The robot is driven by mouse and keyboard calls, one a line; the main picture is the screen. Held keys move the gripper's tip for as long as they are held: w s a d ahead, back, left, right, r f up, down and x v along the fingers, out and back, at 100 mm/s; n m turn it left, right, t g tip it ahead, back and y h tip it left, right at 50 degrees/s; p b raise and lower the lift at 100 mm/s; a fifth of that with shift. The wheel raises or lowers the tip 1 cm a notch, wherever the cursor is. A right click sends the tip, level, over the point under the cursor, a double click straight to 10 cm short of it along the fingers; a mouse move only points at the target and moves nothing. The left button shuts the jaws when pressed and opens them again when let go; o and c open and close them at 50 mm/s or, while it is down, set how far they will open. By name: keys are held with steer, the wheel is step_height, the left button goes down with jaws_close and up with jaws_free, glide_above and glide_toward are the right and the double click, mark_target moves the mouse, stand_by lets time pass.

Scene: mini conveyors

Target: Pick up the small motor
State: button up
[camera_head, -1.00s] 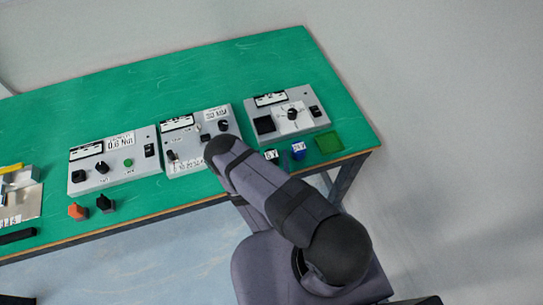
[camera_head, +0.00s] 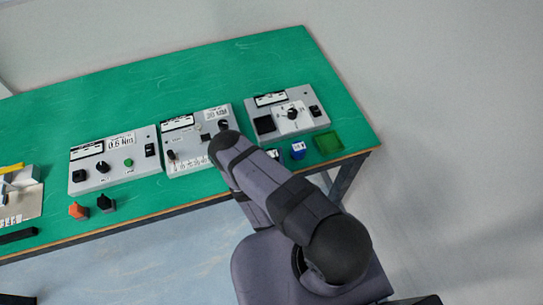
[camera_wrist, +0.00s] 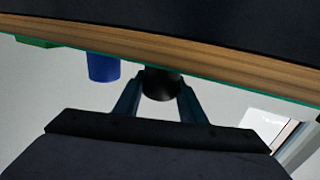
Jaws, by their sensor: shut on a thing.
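In the wrist view, my gripper (camera_wrist: 158,97) is shut on a short black cylinder (camera_wrist: 161,86), which looks like the small motor. One finger is on each side of it. Its top is cut off by the dark band and wooden edge above, so I cannot tell whether it is lifted.
A blue cylinder (camera_wrist: 103,68) stands beside the held part, apart from the fingers; it also shows in the head view (camera_head: 298,152).

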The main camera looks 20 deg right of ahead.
mark_target(272, 155)
steer(key=shift+r+p, duration=4.7)
steer(key=shift+r, duration=0.3)
steer(key=shift+f, duration=0.15)
